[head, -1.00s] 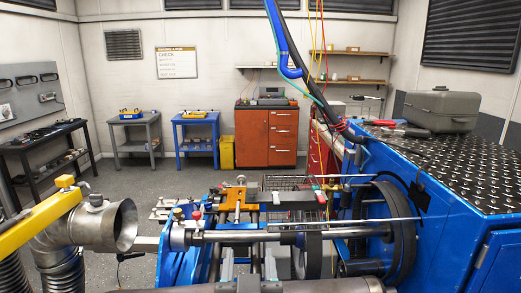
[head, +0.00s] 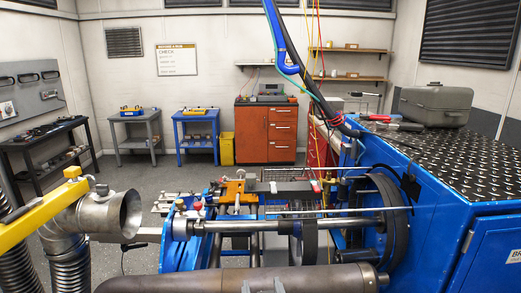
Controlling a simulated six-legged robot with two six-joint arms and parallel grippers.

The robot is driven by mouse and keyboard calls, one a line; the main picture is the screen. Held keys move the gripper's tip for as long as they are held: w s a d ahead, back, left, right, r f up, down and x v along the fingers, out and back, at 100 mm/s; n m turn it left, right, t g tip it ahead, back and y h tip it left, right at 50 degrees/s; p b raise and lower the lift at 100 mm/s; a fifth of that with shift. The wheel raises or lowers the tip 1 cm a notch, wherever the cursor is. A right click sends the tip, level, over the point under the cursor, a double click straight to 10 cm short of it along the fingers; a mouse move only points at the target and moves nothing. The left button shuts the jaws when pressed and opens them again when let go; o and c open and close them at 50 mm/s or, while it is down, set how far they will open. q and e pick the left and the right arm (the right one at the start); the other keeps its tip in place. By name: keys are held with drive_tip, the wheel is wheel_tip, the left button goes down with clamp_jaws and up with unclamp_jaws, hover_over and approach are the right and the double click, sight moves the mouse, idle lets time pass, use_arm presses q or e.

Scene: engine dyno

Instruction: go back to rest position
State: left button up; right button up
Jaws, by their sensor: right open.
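My right gripper (head: 262,286) shows only as two pale fingertips at the bottom edge, in front of the dark horizontal pipe. The tips stand apart, with nothing seen between them, so it is open. The rest of the gripper is cut off by the frame. My left gripper is not in view.
The blue test rig (head: 187,250) with its shaft and dark wheels fills the middle. The dark pipe (head: 190,283) crosses the bottom. A yellow beam (head: 38,212) and metal exhaust funnel (head: 122,218) stand left. A blue cabinet (head: 440,220) stands right. Open floor shows behind.

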drive_tip(key=s+d+f+g, duration=0.1)
drive_tip(key=d+f+g, duration=0.1)
drive_tip(key=f, duration=0.6)
drive_tip(key=d+f+g, duration=0.2)
drive_tip(key=d+f, duration=0.1)
drive_tip(key=f, duration=0.4)
drive_tip(key=s+d+f+m+g+y, duration=0.1)
drive_tip(key=s+d+f+g, duration=0.2)
drive_tip(key=s+f, duration=0.4)
drive_tip(key=s+d+f+m+g, duration=0.15)
drive_tip(key=s+f+g, duration=0.25)
drive_tip(key=f, duration=0.5)
drive_tip(key=s+d+f+g+y, duration=0.1)
drive_tip(key=s+f, duration=0.4)
drive_tip(key=s, duration=0.6)
drive_tip(key=d+m+g, duration=0.1)
drive_tip(key=g, duration=0.1)
drive_tip(key=shift+s+f+g, duration=0.15)
drive_tip(key=shift+f+g, duration=0.1)
drive_tip(key=shift+g, duration=0.15)
drive_tip(key=shift+d, duration=0.1)
